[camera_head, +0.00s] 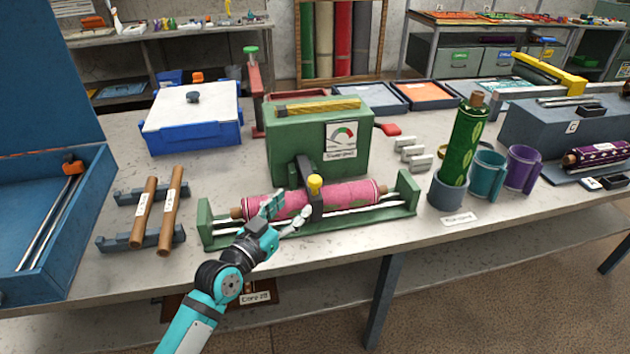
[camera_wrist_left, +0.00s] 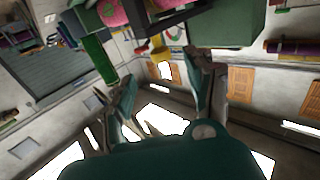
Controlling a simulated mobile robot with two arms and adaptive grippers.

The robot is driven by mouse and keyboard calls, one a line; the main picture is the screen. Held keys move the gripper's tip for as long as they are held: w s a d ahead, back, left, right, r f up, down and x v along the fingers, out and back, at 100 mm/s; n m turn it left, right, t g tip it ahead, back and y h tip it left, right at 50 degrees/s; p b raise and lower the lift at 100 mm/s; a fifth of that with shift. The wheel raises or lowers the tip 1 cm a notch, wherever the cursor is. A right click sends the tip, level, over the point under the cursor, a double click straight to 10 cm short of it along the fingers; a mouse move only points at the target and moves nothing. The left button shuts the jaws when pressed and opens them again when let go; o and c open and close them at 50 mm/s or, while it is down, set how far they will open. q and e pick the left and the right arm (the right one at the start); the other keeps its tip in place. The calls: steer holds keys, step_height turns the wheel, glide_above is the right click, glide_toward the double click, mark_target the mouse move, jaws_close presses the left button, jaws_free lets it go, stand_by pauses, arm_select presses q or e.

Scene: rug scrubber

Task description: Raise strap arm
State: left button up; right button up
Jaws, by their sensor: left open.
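The strap arm (camera_head: 316,203) is a dark bar with a yellow knob (camera_head: 315,183), running from the green machine (camera_head: 300,145) over a pink patterned roll (camera_head: 345,193). It lies lowered across the roll, which rests in a green cradle (camera_head: 405,195). My left gripper (camera_head: 286,211) is open and empty at the front of the roll, just left of the strap arm. In the left wrist view, its spread fingers (camera_wrist_left: 165,85) frame the yellow knob (camera_wrist_left: 158,54), with the dark strap arm (camera_wrist_left: 172,16) above. Whether a finger touches the arm cannot be told. My right gripper is out of view.
Wooden rods (camera_head: 168,210) lie on blue holders to the left, beside an open blue box (camera_head: 40,262). A white-lidded blue bin (camera_head: 193,125) stands behind. A green roll (camera_head: 466,140) stands in a cup at right, near teal and purple mugs. The table's front edge is close.

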mark_target(315, 184)
arm_select(q)
steer(key=x, duration=1)
steer(key=shift+w, duration=0.15)
steer(key=c, duration=1.1)
steer(key=shift+d, duration=0.1)
jaws_close()
steer(key=shift+f, duration=0.1)
